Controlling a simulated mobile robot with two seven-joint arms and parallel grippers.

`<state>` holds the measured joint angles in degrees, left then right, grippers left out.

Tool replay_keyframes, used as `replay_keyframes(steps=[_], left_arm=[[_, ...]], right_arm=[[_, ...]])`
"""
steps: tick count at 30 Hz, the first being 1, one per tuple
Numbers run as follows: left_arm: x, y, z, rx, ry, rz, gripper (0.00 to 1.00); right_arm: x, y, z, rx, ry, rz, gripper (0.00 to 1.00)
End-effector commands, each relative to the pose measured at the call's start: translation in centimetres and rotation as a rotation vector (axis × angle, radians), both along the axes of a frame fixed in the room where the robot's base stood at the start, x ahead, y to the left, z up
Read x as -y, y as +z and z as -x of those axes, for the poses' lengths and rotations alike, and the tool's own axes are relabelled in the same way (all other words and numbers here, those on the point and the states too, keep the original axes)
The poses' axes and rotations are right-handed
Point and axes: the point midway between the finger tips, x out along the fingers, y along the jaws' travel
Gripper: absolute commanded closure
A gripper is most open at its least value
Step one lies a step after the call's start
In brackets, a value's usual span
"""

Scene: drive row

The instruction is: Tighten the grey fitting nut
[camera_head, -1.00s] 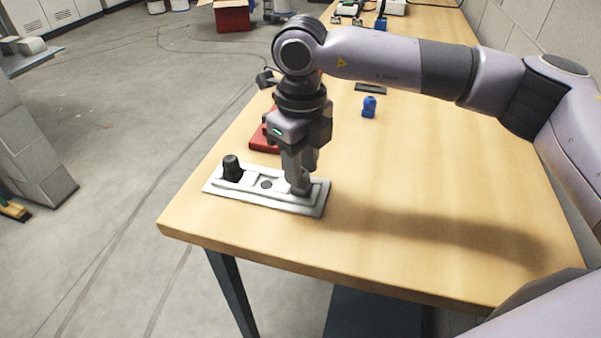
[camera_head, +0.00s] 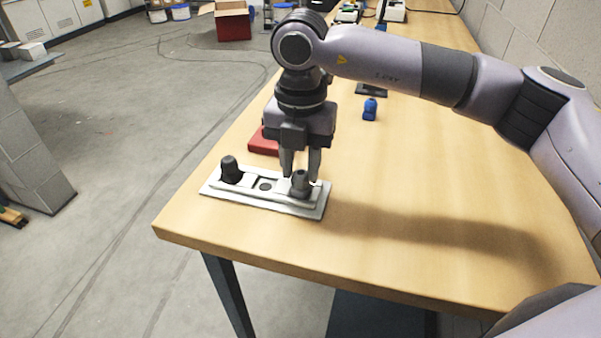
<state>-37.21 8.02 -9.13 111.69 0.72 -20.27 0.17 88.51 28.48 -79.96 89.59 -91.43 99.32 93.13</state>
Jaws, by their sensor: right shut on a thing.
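The grey fitting nut (camera_head: 300,187) stands upright at the right end of the white base plate (camera_head: 230,194) near the table's left edge. My right gripper (camera_head: 300,176) points straight down over it and is shut on the nut, one finger on each side. The fingertips partly frame the nut. My left gripper is not in view.
A black knob (camera_head: 231,171) stands on the plate's left end. A red block (camera_head: 264,142) lies behind the plate, partly hidden by my gripper. A small blue object (camera_head: 370,109) stands farther back. The wooden table (camera_head: 420,185) is clear to the right.

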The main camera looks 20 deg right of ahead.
Motion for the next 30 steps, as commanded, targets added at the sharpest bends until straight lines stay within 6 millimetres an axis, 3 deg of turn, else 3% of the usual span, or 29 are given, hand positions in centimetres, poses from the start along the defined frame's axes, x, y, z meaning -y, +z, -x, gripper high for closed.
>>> replay_keyframes(steps=[1,6,16,30], left_arm=[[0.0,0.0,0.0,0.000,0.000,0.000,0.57],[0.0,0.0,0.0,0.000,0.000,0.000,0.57],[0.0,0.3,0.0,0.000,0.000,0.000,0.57],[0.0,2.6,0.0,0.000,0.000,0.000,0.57]], right_arm=[[-0.1,0.0,0.0,0.000,-0.011,-0.001,0.57],[0.0,0.0,0.0,0.000,-0.006,-0.001,0.01],[0.0,0.4,0.0,0.000,-0.005,0.000,0.00],[0.0,4.1,0.0,0.000,-0.004,0.000,0.00]])
